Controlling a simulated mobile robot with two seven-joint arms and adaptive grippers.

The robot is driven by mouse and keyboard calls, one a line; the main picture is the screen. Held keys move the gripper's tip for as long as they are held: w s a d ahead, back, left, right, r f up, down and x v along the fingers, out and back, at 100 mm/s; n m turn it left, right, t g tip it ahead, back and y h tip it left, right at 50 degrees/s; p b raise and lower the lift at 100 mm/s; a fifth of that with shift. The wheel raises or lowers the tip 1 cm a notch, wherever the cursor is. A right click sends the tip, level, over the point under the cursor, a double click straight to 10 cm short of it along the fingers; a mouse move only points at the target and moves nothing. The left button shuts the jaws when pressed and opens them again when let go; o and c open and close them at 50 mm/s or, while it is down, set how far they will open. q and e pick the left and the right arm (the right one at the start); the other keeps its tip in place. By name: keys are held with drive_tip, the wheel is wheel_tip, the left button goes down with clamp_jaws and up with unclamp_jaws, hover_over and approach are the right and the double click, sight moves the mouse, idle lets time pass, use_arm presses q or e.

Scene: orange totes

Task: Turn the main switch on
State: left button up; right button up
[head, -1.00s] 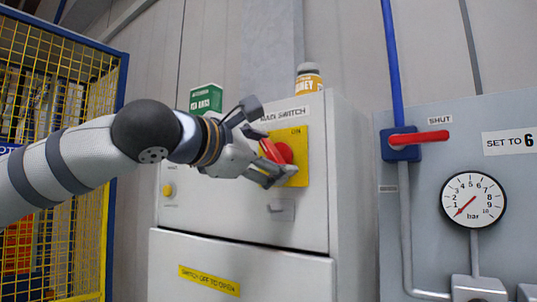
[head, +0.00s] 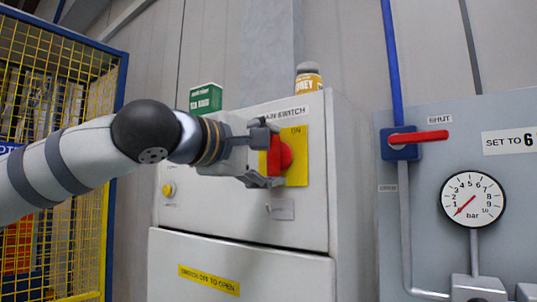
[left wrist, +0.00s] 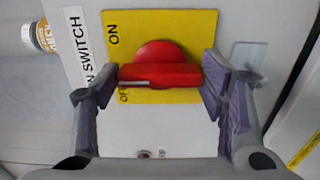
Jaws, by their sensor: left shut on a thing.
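The main switch is a red handle with a round red hub (head: 286,154) on a yellow plate (head: 299,170), on the front of a grey cabinet under a "MAIN SWITCH" label. My left gripper (head: 268,155) is shut on the red handle, one finger above and one below. The handle stands about upright in the head view. In the left wrist view the handle (left wrist: 160,75) lies across the picture between the finger pads, its white mark at the left end. The "ON" mark (left wrist: 113,33) shows clear of the handle; "OFF" is partly hidden. My right gripper is out of view.
A green box (head: 206,98) and a yellow-labelled jar (head: 308,78) stand on the cabinet top. A grey latch (head: 281,209) sits below the switch. A panel with a red valve lever (head: 418,137) and gauge (head: 473,200) is at right; a yellow mesh fence (head: 60,150) is at left.

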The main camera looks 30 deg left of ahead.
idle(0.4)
use_arm(q)
drive_tip(key=o, duration=1.2)
drive_tip(key=shift+c, duration=0.2)
drive_tip(key=s+a, duration=0.1)
drive_tip(key=s, duration=1.1)
